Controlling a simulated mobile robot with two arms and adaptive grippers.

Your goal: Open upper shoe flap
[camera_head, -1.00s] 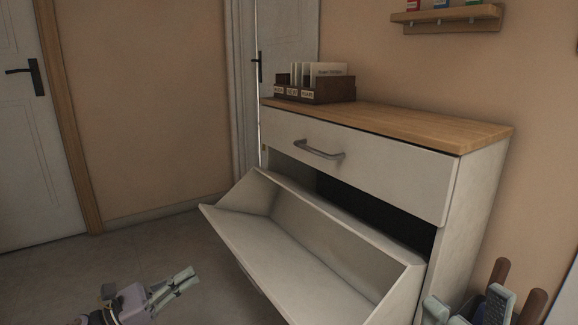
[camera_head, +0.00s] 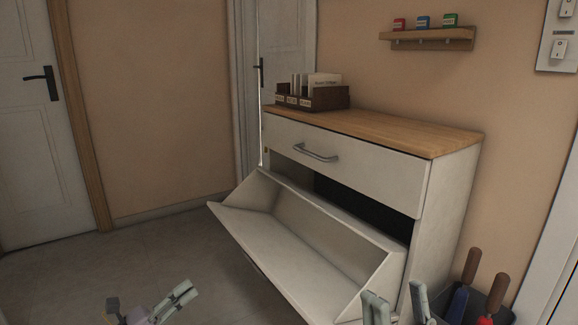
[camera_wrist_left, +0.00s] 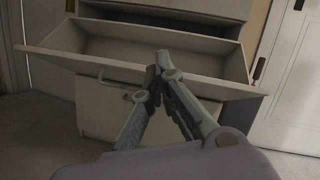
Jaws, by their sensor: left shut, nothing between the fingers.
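The shoe cabinet's upper flap (camera_head: 300,243) is tilted far open below the drawer, and its empty inside shows. It also shows in the left wrist view (camera_wrist_left: 125,68). My left gripper (camera_head: 186,289) is low in front of the flap, to its left and apart from it in the head view. In the left wrist view its fingers (camera_wrist_left: 158,62) meet at the tips, shut and empty, pointing at the flap. My right gripper (camera_head: 393,300) is at the bottom edge near the cabinet's right front corner, with its two fingers apart and nothing seen between them.
The cabinet's drawer (camera_head: 350,165) with a grey handle is shut. A lower front with a handle (camera_wrist_left: 115,110) lies below the flap. A dark organizer (camera_head: 312,98) stands on the wooden top. A bin of tools (camera_head: 480,300) stands right of the cabinet. The floor at left is clear.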

